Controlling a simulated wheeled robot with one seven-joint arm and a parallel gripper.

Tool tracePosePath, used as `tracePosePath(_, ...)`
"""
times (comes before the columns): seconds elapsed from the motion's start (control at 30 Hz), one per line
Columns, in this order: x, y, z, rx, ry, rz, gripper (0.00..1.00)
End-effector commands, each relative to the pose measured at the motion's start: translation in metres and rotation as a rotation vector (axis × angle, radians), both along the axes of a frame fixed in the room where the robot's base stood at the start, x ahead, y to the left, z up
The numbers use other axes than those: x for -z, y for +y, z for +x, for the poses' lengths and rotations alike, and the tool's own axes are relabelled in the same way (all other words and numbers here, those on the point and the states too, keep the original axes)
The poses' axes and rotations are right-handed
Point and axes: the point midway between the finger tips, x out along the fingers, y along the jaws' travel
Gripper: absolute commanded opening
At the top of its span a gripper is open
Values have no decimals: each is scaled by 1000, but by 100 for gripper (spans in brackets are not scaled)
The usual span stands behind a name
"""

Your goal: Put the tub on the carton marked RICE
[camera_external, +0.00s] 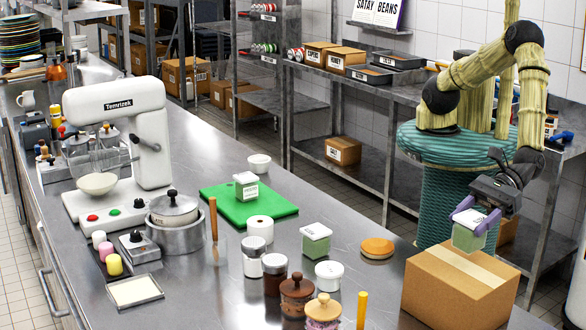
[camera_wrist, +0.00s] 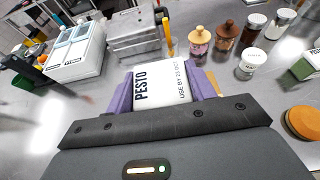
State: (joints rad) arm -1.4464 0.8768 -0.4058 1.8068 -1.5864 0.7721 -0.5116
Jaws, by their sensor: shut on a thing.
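My gripper (camera_external: 468,215) is shut on a tub (camera_external: 469,237) with green sides and a white lid. In the wrist view the lid (camera_wrist: 162,84) reads PESTO and sits between the purple fingers. In the external view the tub is upright, over the back part of a large brown carton (camera_external: 450,292) at the front right. I cannot tell whether it touches the carton top. No marking shows on the visible faces of this carton, and I cannot read RICE anywhere. Two similar tubs stand apart: one (camera_external: 316,240) on the counter, one (camera_external: 246,186) on the green board.
The steel counter (camera_external: 190,285) holds jars (camera_external: 297,295), a white pot (camera_external: 329,275), an orange round thing (camera_external: 377,248), a yellow upright stick (camera_external: 362,310) and a mixer (camera_external: 125,140). The green board (camera_external: 225,205) lies further back. Labelled cartons (camera_external: 345,60) stand on the shelves behind.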

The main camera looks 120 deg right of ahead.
Motion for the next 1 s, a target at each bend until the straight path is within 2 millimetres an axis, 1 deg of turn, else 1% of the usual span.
tracePosePath(0.13,0,0,0,0,-1,1,27)
tracePosePath(0.23,4,0,0,1,-1,-1,27)
tracePosePath(0.4,25,0,0,1,-1,-4,27)
tracePosePath(0.53,38,0,0,-1,-1,-2,27)
tracePosePath(0.93,45,0,0,0,-1,1,27)
tracePosePath(0.97,45,0,0,0,0,1,56)
tracePosePath(1.0,44,0,0,0,0,1,64)
